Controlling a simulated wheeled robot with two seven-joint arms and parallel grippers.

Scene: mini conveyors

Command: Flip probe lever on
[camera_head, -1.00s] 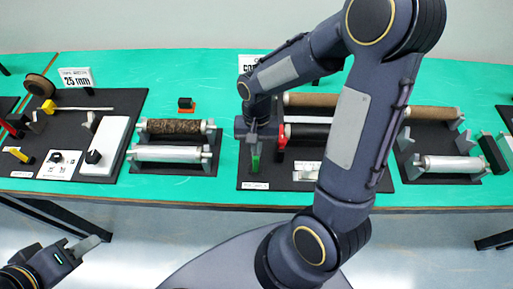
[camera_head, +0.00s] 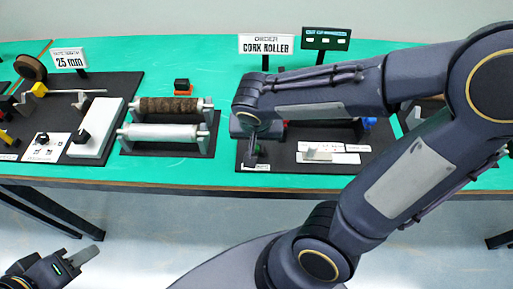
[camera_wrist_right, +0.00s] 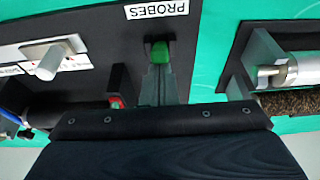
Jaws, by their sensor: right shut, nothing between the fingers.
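The probe lever with a green tip (camera_wrist_right: 160,52) stands on a black board beside the white PROBES label (camera_wrist_right: 157,10) in the right wrist view. My right gripper (camera_wrist_right: 158,82) is shut and empty, its fingertips right at the green tip; I cannot tell whether they touch.
A red part (camera_wrist_right: 116,102) stands close beside my right gripper. A roller stand with a cork roller (camera_head: 168,106) and a pale roller (camera_head: 160,132) is to the left. The CORK ROLLER sign (camera_head: 266,45) stands behind. Green table shows between the boards.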

